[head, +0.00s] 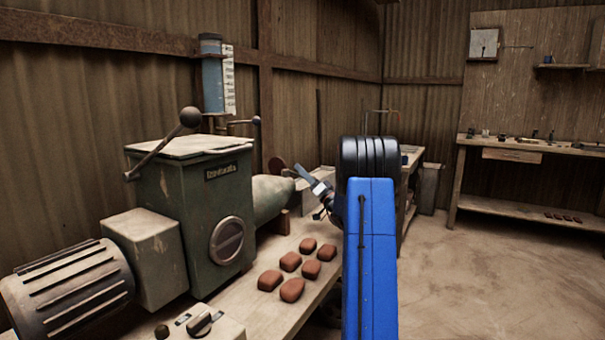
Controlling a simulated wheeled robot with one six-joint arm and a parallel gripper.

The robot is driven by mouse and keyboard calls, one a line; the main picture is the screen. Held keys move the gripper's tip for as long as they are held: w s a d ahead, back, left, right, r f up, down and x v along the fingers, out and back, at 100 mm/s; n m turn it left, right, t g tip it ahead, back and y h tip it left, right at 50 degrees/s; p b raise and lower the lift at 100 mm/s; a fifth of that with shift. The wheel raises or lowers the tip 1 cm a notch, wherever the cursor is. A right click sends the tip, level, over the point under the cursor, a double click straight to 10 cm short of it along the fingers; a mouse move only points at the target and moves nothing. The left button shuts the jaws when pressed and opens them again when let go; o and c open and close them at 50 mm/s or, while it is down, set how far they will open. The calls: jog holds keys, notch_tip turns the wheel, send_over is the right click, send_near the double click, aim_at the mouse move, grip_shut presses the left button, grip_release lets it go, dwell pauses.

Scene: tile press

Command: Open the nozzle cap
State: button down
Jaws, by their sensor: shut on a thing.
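The green machine's barrel (268,198) tapers to the right toward its nozzle end. A dark reddish-brown round disc, which looks like the nozzle cap (276,165), shows at the upper edge of that end, tilted up. My gripper (299,173) reaches in from the right, its pale jaws shut at a small dark part beside the disc. That part looks like the cap's handle, but the contact is small in the view. The nozzle opening faces away and is hidden, so how far the cap stands from it cannot be told.
Several reddish-brown blocks (290,262) lie on the bench (240,300) in front of the machine (190,205). A lever with a round knob (190,117) sticks up at the machine's top left. A blue cylinder (212,80) hangs on the wall. Open floor (470,285) lies right.

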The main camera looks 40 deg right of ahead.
jog(key=shift+f, duration=0.1)
jog(key=c, duration=1.5)
grip_release()
jog(key=shift+w, duration=0.1)
jog(key=v, duration=0.7)
jog(key=shift+s+f, duration=0.15)
jog(key=shift+s, duration=0.1)
jog(key=shift+s, duration=0.1)
